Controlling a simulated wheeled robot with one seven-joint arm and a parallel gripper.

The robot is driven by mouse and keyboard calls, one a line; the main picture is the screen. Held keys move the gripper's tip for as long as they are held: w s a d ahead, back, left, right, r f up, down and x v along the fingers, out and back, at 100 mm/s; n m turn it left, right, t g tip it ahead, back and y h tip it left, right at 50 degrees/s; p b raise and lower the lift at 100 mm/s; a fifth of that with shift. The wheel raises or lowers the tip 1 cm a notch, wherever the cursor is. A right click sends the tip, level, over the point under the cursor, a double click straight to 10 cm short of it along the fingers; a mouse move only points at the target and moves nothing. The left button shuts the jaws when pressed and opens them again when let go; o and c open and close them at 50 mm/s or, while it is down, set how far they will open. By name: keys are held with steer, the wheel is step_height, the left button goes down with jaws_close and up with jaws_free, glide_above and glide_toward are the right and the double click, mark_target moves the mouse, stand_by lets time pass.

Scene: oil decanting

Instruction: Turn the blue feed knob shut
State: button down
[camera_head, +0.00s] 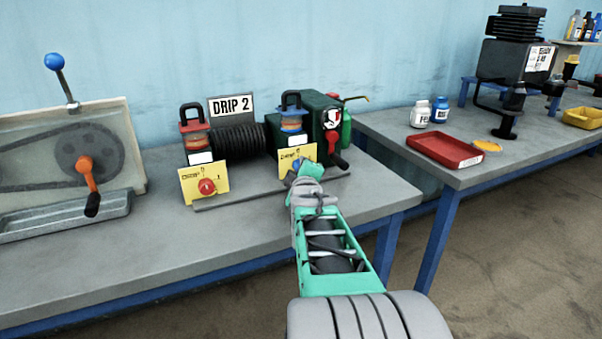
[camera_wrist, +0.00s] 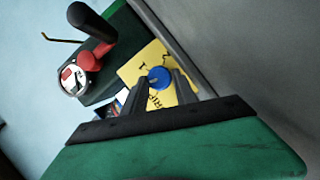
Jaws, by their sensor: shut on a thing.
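The blue feed knob (camera_wrist: 159,77) sits on a yellow plate (camera_wrist: 134,70) with dark markings, on the front of the drip unit. My gripper (camera_wrist: 160,88) is at the knob, with its two dark fingers on either side of it and shut on it. In the head view my gripper (camera_head: 305,168) reaches the right-hand yellow plate (camera_head: 309,152) and covers most of the knob; a bit of blue (camera_head: 297,164) shows beside it. How far the knob is turned is hard to read.
A red knob (camera_head: 207,187) on another yellow plate is to the left. A red switch with a dark handle (camera_head: 336,150) is close on the right. An orange-handled crank (camera_head: 88,178) stands at far left. The bench front (camera_head: 150,245) is clear.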

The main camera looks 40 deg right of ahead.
steer(key=c, duration=1.3)
jaws_free()
steer(key=shift+o, duration=0.2)
